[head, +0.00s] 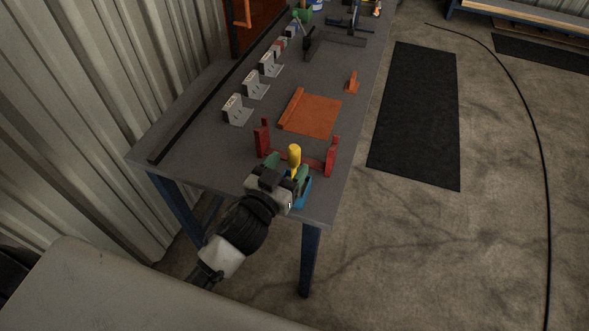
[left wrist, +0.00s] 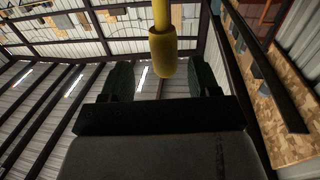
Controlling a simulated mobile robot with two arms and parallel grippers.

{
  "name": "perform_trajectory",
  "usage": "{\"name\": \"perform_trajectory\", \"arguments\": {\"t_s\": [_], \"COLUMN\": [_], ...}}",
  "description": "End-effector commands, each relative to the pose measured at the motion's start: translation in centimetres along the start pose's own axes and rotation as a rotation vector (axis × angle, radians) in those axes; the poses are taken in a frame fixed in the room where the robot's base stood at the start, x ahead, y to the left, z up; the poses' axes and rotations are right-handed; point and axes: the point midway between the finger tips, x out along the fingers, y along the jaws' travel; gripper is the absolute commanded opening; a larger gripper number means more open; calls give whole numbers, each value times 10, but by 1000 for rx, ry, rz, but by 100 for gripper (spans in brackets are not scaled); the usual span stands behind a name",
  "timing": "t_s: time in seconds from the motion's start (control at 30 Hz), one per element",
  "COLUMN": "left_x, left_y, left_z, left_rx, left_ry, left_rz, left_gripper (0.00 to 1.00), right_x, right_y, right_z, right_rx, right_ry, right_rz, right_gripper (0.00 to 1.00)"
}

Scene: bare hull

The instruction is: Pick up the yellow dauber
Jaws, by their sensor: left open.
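The yellow dauber (head: 294,152) stands upright near the front end of the grey workbench, with a thick rounded head. My left gripper (head: 287,168) is open, with its green fingers on either side of the dauber. In the left wrist view the dauber (left wrist: 163,52) shows between the two open dark fingers (left wrist: 162,80), with a gap visible on each side. Its lower part is hidden by the gripper in the head view. My right gripper is not in view.
A red bracket (head: 332,157) with two uprights stands just behind the dauber. A blue object (head: 303,191) sits beside the gripper at the bench edge. An orange plate (head: 312,116) and several grey angle brackets (head: 237,111) lie farther back on the workbench (head: 200,150).

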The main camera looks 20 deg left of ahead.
Motion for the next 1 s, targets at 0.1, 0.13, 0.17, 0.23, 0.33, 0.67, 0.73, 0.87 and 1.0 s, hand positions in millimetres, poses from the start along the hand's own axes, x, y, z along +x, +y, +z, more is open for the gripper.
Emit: {"name": "perform_trajectory", "arguments": {"t_s": [0.1,0.13,0.17,0.23,0.33,0.67,0.73,0.87,1.0], "left_x": [8,12,16,27,42,55,55,55,55], "left_y": [-1,-1,-2,-5,-6,-6,-6,-6,-6], "left_z": [-2,-3,-4,-6,-5,-1,-1,-1,-1], "left_rx": [-1,0,1,1,0,-1,-1,-1,0], "left_ry": [0,0,-1,0,-1,-2,-2,-2,-2], "left_rz": [0,0,0,0,0,1,1,1,0], "left_gripper": [61,61,61,61,61,61,60,40,18], "right_x": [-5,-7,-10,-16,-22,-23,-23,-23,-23], "right_y": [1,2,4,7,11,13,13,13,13], "right_z": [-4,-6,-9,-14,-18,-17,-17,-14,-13], "right_rx": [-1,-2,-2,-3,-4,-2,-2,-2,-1], "right_ry": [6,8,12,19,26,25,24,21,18], "right_rz": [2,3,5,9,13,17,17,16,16], "right_gripper": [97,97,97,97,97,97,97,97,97]}}
